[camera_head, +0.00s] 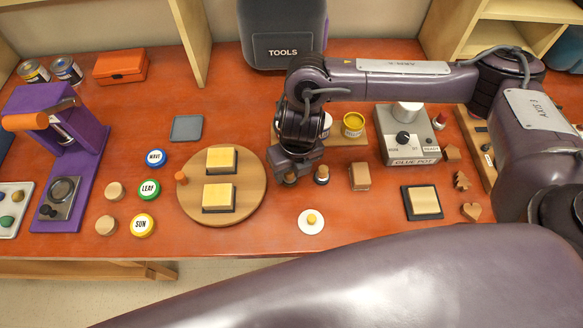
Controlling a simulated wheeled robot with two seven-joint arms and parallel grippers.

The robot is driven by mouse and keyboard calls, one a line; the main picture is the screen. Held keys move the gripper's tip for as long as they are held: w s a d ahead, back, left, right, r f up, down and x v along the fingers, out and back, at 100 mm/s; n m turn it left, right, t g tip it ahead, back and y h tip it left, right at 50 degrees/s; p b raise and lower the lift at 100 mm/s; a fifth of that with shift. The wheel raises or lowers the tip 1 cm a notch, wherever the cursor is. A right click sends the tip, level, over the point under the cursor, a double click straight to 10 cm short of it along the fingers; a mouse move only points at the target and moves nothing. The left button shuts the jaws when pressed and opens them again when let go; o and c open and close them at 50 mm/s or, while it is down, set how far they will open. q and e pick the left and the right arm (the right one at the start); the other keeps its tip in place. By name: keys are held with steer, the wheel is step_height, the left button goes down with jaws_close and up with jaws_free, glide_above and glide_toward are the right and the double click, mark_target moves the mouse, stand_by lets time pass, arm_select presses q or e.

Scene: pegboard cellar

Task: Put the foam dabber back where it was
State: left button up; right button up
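My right gripper (303,172) points down over the middle of the table, just right of the round wooden board. Two small rounded pieces with dark parts, a left one (290,179) and a right one (322,175), show at its lower end. I cannot tell which of these is finger and which is object, nor whether the gripper is shut on anything. I cannot tell for sure which thing is the foam dabber. A white disc (303,228) with a yellowish knob (311,219) lies in front of the gripper. My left gripper is not in view.
The round board (250,207) holds two yellow-topped blocks and an orange peg. A wooden block (360,177), a glue pot (408,145) and a dark-edged pad (424,203) stand right. Labelled round pieces and a purple press (88,160) are left. The front middle is mostly clear.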

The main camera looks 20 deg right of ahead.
steer(key=shift+o, duration=0.4)
steer(key=shift+r+p, duration=0.3)
steer(key=shift+r, duration=0.05)
steer(key=shift+r+b, duration=0.35)
step_height(320, 180, up, 11)
steer(key=shift+s+d, duration=0.3)
steer(key=shift+d, duration=0.15)
steer(key=shift+f, duration=0.1)
